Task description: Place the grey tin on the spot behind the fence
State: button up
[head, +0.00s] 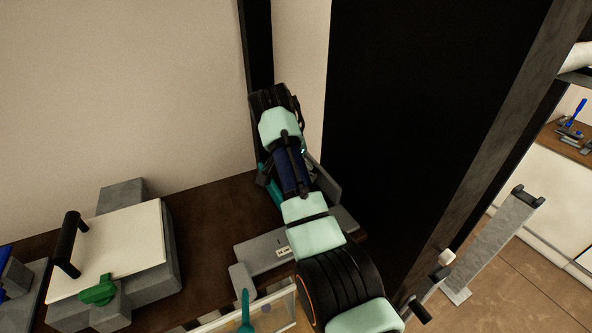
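I cannot make out the grey tin in the head view; my arm covers part of the bench. A clear panel with a pale rim (272,311) stands at the bottom edge, cut off by the frame. I cannot tell whether it is the fence. The spot behind the fence cannot be made out. My mint and black arm reaches from the bottom right up toward the back corner of the bench.
A grey block with a cream top (115,250), black handle and green knob (99,290) stands at left. A low grey fixture (262,252) with a label lies beside my arm. The brown bench (205,230) is bare between them. A teal upright (245,312) stands in front.

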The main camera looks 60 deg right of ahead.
jog(key=shift+f, duration=0.25)
jog(key=shift+f, duration=0.1)
jog(key=o, duration=1.2)
jog(key=shift+c, duration=0.2)
